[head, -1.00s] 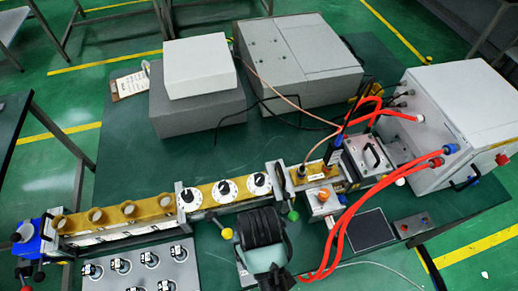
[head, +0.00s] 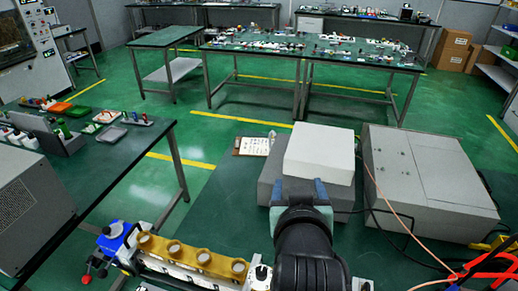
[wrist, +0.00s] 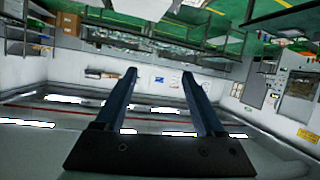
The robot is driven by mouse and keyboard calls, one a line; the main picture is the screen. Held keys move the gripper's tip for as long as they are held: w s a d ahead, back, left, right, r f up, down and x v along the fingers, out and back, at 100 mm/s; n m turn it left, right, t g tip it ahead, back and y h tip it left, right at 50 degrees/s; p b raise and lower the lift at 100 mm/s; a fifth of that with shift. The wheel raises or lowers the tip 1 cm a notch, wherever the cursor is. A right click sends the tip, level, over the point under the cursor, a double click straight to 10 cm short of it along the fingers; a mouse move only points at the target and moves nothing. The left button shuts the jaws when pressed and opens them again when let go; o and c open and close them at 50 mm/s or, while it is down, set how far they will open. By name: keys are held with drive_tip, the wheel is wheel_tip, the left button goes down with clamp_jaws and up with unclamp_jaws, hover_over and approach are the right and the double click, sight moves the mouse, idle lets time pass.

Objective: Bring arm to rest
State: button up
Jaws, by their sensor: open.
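My gripper (head: 303,188) is at the lower middle of the head view, at the end of my dark arm, in front of the white box (head: 320,154) on the bench. In the wrist view my gripper (wrist: 158,74) shows two blue fingers well apart with nothing between them. The wrist view shows the room upside down, with walls and distant tables behind the fingers. My gripper looks raised and touches nothing that I can see.
The yellow waveguide line (head: 190,257) lies along the bench at the lower left. Grey equipment boxes (head: 425,180) and loose cables stand at the right. A side table (head: 100,150) with small parts is at the left. Open green floor (head: 235,110) lies beyond.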

wheel_tip(320, 180, up, 14)
drive_tip(key=a+t, duration=0.2)
drive_tip(key=t, duration=0.3)
drive_tip(key=s+a+r+t, duration=0.1)
drive_tip(key=s+r+t, duration=0.2)
drive_tip(key=r, duration=0.4)
drive_tip(key=s+a+r+t+y+b, duration=0.1)
drive_tip(key=s+a+r+t, duration=0.1)
drive_tip(key=s+r, duration=0.3)
drive_tip(key=s+a+r+t+b, duration=0.1)
drive_tip(key=s+r+t, duration=0.3)
drive_tip(key=r, duration=0.5)
drive_tip(key=shift+s+a+r+y, duration=0.2)
drive_tip(key=shift+a+r+y, duration=0.1)
drive_tip(key=shift+a, duration=0.15)
drive_tip(key=shift+f, duration=0.1)
